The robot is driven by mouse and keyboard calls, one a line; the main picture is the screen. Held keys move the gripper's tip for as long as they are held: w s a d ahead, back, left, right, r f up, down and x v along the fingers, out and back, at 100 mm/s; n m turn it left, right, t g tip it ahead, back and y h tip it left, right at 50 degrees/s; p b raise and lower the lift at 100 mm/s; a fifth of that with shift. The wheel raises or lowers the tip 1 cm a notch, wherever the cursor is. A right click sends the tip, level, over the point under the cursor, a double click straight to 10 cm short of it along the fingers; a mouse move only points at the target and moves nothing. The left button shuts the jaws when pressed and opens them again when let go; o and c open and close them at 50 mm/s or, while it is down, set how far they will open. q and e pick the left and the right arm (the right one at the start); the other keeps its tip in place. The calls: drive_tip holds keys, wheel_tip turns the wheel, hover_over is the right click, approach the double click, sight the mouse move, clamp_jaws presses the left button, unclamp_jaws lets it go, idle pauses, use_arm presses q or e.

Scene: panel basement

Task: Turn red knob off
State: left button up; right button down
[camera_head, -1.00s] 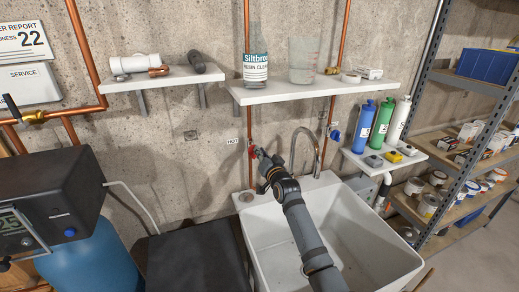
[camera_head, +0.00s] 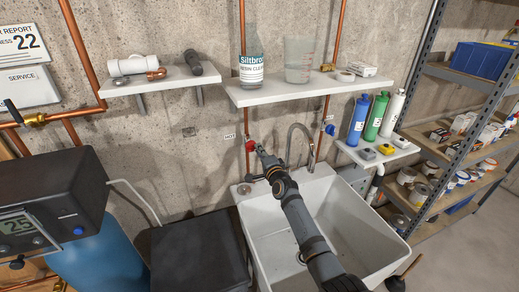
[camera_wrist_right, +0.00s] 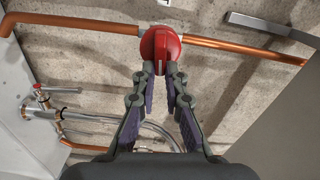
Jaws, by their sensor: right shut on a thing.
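The red knob (camera_head: 250,145) sits on the vertical copper pipe beside the HOT label, behind the sink. It also shows in the right wrist view (camera_wrist_right: 160,46), as a round red handle with a raised grip bar. My right gripper (camera_head: 258,148) reaches up over the sink to the knob. In the right wrist view the right gripper's fingertips (camera_wrist_right: 160,70) are closed together on the near side of the knob, around its grip bar. My left gripper is not in view.
The white sink (camera_head: 242,222) is below my right arm, with a curved faucet (camera_head: 290,140) just right of the gripper. A blue knob (camera_head: 330,129) is on the right pipe. A shelf (camera_head: 295,92) with a bottle and beaker hangs above. A dark box (camera_head: 200,250) stands left of the sink.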

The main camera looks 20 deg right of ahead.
drive_tip(key=shift+f+m, duration=0.1)
drive_tip(key=shift+m, duration=0.6)
drive_tip(key=c, duration=1.4)
unclamp_jaws()
drive_tip(key=shift+f, duration=0.1)
drive_tip(key=s, duration=1.2)
drive_tip(key=shift+d, duration=0.2)
